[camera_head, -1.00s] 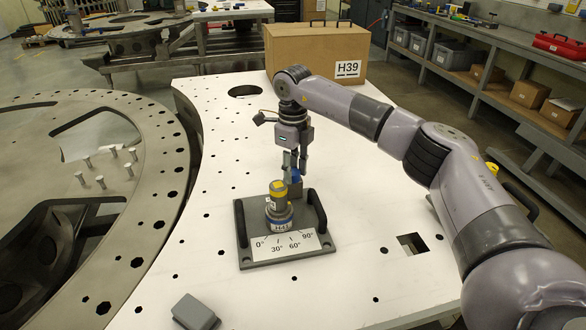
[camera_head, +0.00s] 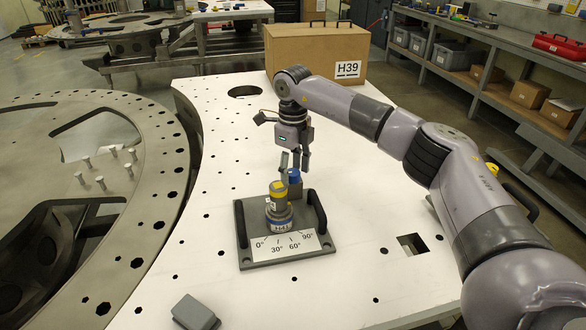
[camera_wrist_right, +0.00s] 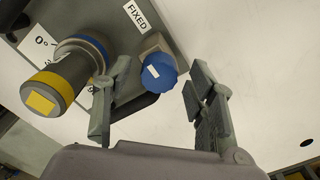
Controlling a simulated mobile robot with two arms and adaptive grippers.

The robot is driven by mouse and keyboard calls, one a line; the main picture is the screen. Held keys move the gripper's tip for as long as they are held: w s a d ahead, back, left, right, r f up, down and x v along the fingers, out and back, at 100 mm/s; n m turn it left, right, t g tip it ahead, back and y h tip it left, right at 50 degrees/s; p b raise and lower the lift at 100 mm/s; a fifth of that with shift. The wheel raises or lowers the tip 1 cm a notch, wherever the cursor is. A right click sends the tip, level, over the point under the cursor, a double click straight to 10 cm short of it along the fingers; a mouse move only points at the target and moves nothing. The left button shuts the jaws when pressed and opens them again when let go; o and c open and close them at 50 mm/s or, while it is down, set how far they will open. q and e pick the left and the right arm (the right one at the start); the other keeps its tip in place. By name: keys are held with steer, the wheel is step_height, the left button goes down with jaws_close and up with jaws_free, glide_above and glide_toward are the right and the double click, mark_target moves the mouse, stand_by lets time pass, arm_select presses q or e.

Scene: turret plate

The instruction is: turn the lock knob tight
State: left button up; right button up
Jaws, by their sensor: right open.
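The blue lock knob (camera_head: 294,175) sits at the back of the grey turret plate (camera_head: 246,250), behind the turret post (camera_head: 278,198) with its yellow and blue bands. In the wrist view, the scalloped blue knob (camera_wrist_right: 159,73) with a pale square mark lies beyond and between my spread fingertips. My right gripper (camera_head: 295,165) is open and points down just above the knob, with nothing held. Its two fingers also show in the wrist view (camera_wrist_right: 157,88). I cannot tell how tight the knob is. My left gripper is out of view.
Two dark handles flank the plate; the right one (camera_head: 317,210) is close to the knob. A grey block (camera_head: 194,312) lies at the front of the white table (camera_head: 350,285). A cardboard box marked H39 (camera_head: 300,52) stands at the back. A large metal ring (camera_head: 120,285) is at the left.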

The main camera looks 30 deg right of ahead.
mark_target(293, 171)
step_height(293, 171, up, 12)
stand_by(0.6)
